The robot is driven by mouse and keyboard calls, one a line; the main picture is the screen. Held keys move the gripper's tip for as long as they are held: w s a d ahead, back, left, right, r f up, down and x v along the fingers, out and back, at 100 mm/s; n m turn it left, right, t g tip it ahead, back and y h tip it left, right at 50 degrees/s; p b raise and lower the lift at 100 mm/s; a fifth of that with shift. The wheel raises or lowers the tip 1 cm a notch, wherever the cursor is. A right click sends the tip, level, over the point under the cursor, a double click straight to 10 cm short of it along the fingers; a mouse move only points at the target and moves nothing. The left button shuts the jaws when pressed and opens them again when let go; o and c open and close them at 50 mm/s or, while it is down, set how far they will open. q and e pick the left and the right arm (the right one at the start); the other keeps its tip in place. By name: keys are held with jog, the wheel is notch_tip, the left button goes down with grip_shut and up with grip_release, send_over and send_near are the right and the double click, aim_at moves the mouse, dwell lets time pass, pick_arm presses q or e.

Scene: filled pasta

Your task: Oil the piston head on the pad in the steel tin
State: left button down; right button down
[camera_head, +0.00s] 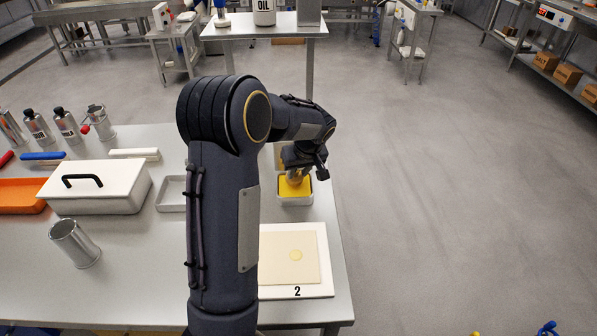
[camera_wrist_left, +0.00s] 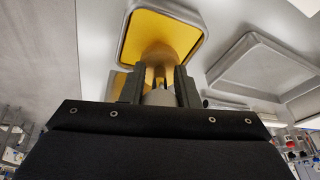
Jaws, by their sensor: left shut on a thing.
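My left gripper (camera_head: 296,168) reaches over the steel tin (camera_head: 296,203) and points down at it. It is shut on the piston head (camera_head: 294,183), a brass-coloured piece. In the left wrist view the gripper (camera_wrist_left: 158,75) has its dark fingers on either side of the piston head (camera_wrist_left: 166,55). The tin (camera_wrist_left: 198,12) holds a yellow pad (camera_wrist_left: 150,22), also seen in the head view (camera_head: 310,188). The piston head is at the pad; I cannot tell whether it presses on it. My right gripper is not in view.
A white board marked 2 (camera_head: 325,285) bears a pale dough sheet (camera_head: 280,270) with a small round (camera_head: 296,255). Left are an empty tray (camera_head: 171,200), a white lidded box (camera_head: 120,195), a steel cup (camera_head: 75,243) and bottles (camera_head: 68,125). The table's right edge is near the tin.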

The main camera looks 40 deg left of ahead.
pick_arm(q)
jog(key=shift+r+p, duration=1.55)
jog(key=shift+r, duration=1.35)
jog(key=shift+f, duration=0.2)
